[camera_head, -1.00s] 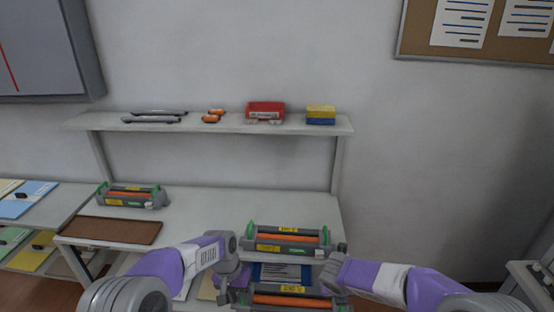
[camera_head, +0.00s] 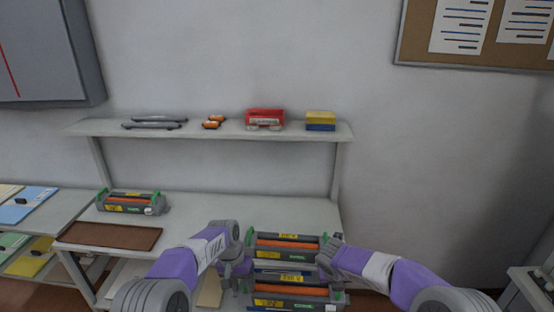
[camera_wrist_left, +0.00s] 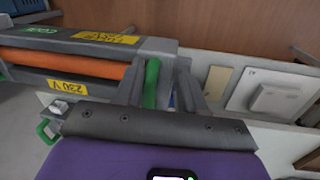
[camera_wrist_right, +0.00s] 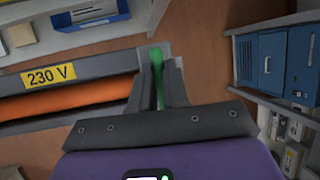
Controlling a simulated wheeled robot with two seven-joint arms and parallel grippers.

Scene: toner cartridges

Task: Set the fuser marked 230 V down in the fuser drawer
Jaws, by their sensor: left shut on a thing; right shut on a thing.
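The fuser marked 230 V (camera_head: 296,291), grey with an orange roller, yellow labels and green end handles, is the nearer of two fusers in front of me in the head view. It also shows in the left wrist view (camera_wrist_left: 75,66) and right wrist view (camera_wrist_right: 75,98). My left gripper (camera_head: 238,285) is shut on its left green handle (camera_wrist_left: 152,82). My right gripper (camera_head: 338,281) is shut on its right green handle (camera_wrist_right: 157,78). The fuser looks about level. A fuser drawer cannot be clearly made out; the fuser and arms cover that area.
A similar fuser (camera_head: 288,245) sits just beyond the held one. Another fuser (camera_head: 131,202) stands at the table's left, behind a brown mat (camera_head: 109,236). A shelf (camera_head: 220,129) above carries small items. A blue cabinet (camera_wrist_right: 272,62) shows in the right wrist view.

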